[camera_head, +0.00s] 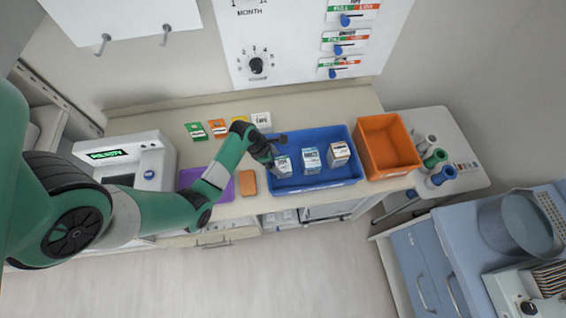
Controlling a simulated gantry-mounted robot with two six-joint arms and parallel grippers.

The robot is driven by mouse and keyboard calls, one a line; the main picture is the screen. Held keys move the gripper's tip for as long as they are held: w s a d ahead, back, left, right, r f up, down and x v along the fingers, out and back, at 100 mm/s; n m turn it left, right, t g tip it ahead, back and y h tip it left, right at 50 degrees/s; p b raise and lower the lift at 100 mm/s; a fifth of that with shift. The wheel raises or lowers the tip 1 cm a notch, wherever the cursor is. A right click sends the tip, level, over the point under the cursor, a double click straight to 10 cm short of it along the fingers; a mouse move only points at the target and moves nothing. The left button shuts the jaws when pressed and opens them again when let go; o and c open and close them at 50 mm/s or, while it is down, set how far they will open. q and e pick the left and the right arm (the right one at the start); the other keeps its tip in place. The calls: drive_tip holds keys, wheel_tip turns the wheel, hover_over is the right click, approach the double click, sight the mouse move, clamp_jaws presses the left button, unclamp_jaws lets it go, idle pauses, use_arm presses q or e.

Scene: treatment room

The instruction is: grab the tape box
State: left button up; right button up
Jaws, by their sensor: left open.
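A blue tray (318,184) on the counter holds three small boxes in a row: a left box (283,166), a middle box (310,160) and a right box (339,154) with a brownish side. Their print is too small for me to tell which is the tape box. My left gripper (276,151) is open over the tray's left end, right at the left box and partly covering it. I cannot tell whether it touches the box. My right gripper is not in view.
An orange bin (386,146) adjoins the tray on the right. Several coloured cards, including a green one (195,130), lie behind my arm. A purple mat (190,178) and a brown block (247,183) lie left of the tray. A white machine (131,160) stands farther left.

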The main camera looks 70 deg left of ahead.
sight(282, 164)
use_arm(q)
drive_tip(key=b+x, duration=0.2)
drive_tip(key=x, duration=0.3)
drive_tip(key=shift+w, duration=0.2)
drive_tip(key=c, duration=1.2)
